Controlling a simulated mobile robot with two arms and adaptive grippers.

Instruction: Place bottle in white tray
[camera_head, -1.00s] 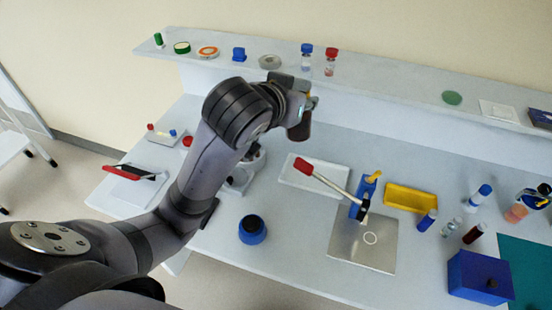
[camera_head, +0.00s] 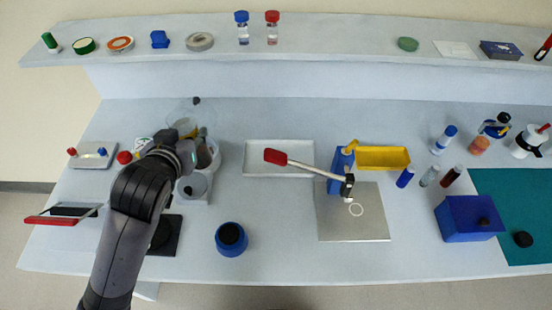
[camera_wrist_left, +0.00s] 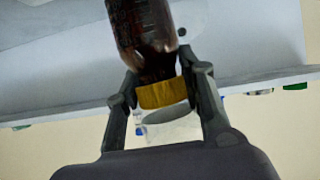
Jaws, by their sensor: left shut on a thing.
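A brown bottle with a yellow cap (camera_wrist_left: 143,30) is between the two fingers of my left gripper (camera_wrist_left: 163,85) in the left wrist view. The fingers are shut on it around the cap end. In the head view my left gripper (camera_head: 193,152) is left of the white tray, with the brown bottle (camera_head: 207,154) showing partly beside the fingers. The shallow white tray (camera_head: 300,151) lies on the bench at the centre. My right gripper is not in view.
A yellow tray (camera_head: 383,158) is to the right. A blue round container (camera_head: 231,239) stands in front. White equipment (camera_head: 194,188) is close under my gripper.

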